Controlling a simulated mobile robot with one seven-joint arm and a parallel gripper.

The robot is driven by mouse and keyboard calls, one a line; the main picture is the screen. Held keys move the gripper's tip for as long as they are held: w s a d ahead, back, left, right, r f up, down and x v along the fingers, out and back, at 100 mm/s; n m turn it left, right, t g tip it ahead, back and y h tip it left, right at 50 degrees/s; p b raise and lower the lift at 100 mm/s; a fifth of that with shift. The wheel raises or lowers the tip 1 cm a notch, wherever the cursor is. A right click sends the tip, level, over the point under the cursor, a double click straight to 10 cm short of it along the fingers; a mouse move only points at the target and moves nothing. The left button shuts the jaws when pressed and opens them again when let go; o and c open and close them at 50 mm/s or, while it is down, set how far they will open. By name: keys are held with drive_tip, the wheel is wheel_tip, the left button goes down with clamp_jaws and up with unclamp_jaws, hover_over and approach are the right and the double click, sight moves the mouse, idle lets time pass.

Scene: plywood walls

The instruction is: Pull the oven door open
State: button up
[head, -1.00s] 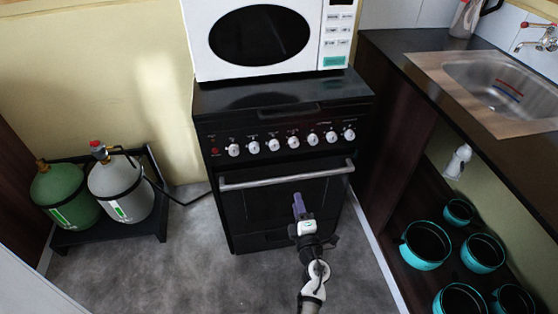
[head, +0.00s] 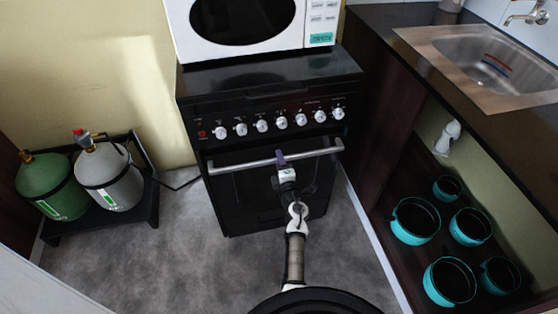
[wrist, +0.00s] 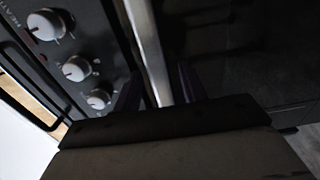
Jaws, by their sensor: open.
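The black oven door (head: 238,190) is shut on the front of the black cooker. Its silver bar handle (head: 235,164) runs across the top of the door. My gripper (head: 280,156) is at the middle of the handle, with its purple fingers overlapping the bar in the head view. In the wrist view, the handle (wrist: 147,45) passes between the two open fingers of my gripper (wrist: 158,88). I cannot tell whether either finger touches the bar. The gripper's dark body hides the lower part of the wrist view.
Control knobs (head: 262,126) line the panel above the handle. A white microwave (head: 318,38) stands on the cooker. Gas cylinders (head: 108,178) stand on a black rack at left. A counter with a sink (head: 490,62) and several teal pots (head: 415,222) are at right. Grey floor is clear at front left.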

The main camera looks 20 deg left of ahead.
drive_tip(key=shift+w+a, duration=0.35)
drive_tip(key=shift+w, duration=0.1)
clamp_jaws()
